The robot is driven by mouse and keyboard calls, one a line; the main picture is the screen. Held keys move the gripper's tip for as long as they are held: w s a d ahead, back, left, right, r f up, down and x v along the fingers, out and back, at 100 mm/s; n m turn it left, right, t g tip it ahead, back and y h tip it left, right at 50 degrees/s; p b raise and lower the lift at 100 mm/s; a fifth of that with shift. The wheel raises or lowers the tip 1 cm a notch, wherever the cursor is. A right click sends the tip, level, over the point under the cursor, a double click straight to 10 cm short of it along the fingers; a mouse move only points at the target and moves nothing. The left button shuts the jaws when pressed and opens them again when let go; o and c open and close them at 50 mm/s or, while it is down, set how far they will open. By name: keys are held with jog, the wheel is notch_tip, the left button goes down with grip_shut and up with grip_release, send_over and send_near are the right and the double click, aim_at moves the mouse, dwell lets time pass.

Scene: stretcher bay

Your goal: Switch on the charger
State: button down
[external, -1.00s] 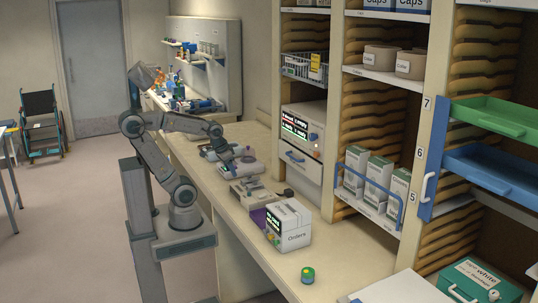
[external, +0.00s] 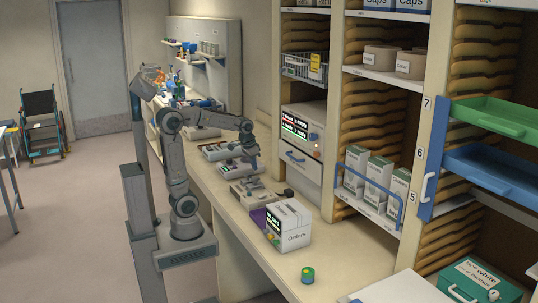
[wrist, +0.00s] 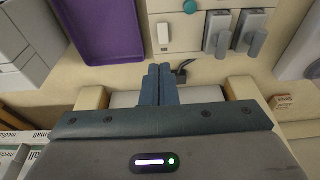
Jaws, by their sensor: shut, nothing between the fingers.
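The charger (external: 250,190) appears to be the beige unit on the counter, beyond the Orders box. In the wrist view, a beige panel (wrist: 180,42) at the top carries a white switch (wrist: 163,33), a teal round knob (wrist: 190,6) and two grey blocks (wrist: 232,33). Whether the switch is on or off cannot be told. My gripper (external: 254,168) is over the counter close to the charger. In the wrist view, its blue-grey fingers (wrist: 158,72) are together and empty, just below the switch in the picture and apart from it.
A purple tray (wrist: 90,30) is left of the panel, and a dark cable (wrist: 182,70) lies by the fingers. The white Orders box (external: 293,228) and a green round tub (external: 308,275) stand nearer on the counter. Shelves line the right. The near counter is mostly clear.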

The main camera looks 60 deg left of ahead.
aim_at(265, 194)
jog(key=shift+w+a+f, duration=0.15)
jog(key=shift+w+f, duration=0.1)
jog(key=shift+w, duration=0.4)
jog(key=shift+w+a+f, duration=0.15)
jog(key=shift+w+f, duration=0.05)
jog(key=shift+w, duration=0.4)
jog(key=shift+f, duration=0.15)
jog(key=p+x, duration=0.1)
jog(key=x, duration=1.2)
jog(key=shift+f, duration=0.4)
